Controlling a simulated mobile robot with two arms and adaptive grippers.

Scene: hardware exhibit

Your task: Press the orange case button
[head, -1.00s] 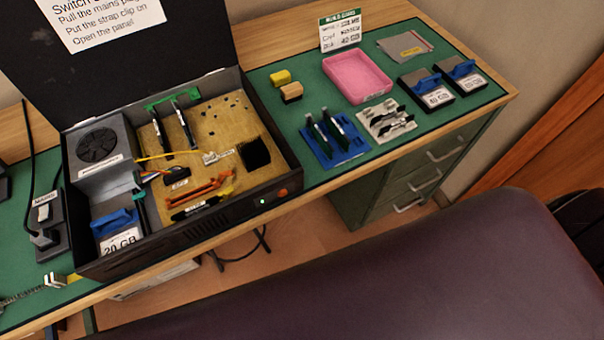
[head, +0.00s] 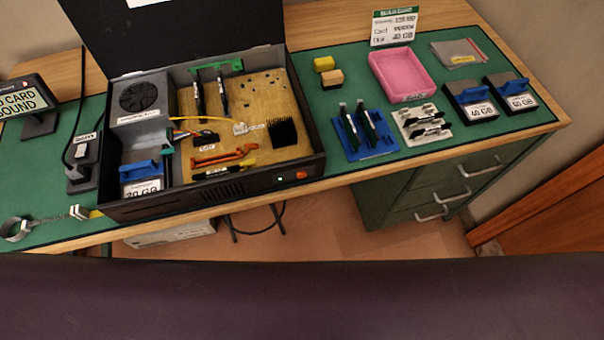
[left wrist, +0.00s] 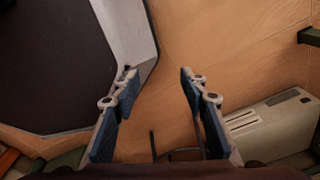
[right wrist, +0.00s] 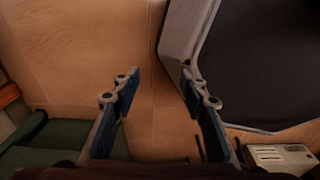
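The orange case button (head: 302,175) is on the lower front face of the open black computer case (head: 240,188), near its right end. A small lit green light (head: 279,177) sits left of it. The case stands on the green bench mat with its lid raised. Neither gripper shows in the head view. My left gripper (left wrist: 157,75) is open and empty in the left wrist view, above the floor. My right gripper (right wrist: 158,78) is open and empty in the right wrist view, also above the floor. Neither wrist view shows the button.
Right of the case lie yellow blocks (head: 324,64), a blue card rack (head: 380,148), a pink tray (head: 428,92) and drives (head: 470,108). A strap clip (head: 78,212) and power switch (head: 80,175) are at left. Drawers (head: 430,190) stand below the bench.

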